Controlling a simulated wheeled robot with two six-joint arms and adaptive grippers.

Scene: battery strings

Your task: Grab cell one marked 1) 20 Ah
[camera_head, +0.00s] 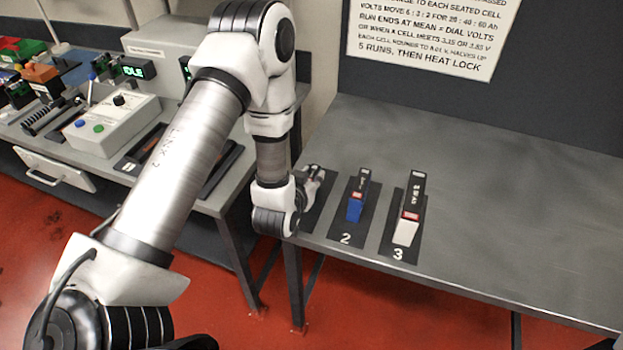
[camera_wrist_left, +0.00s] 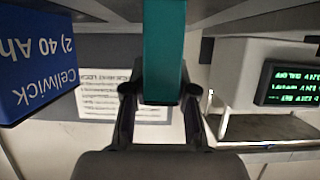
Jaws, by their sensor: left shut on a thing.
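In the left wrist view a teal cell (camera_wrist_left: 164,50) stands between the fingers of my left gripper (camera_wrist_left: 160,98), which is shut on it. No marking on this cell's visible face can be read. In the head view my left gripper (camera_head: 314,178) is at the leftmost dark mat (camera_head: 318,205) on the grey table, and the arm hides the cell there. The blue cell (camera_head: 355,208) stands on mat 2, just right of the gripper. The wrist view shows it upside down, marked 2) 40 Ah (camera_wrist_left: 30,62). My right gripper is not in view.
A white-ended cell (camera_head: 406,230) stands on mat 3. The grey table (camera_head: 520,220) is clear to the right. A bench with a control box (camera_head: 112,122) and a green display (camera_head: 133,70) is at left. A printed sign (camera_head: 430,35) hangs behind.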

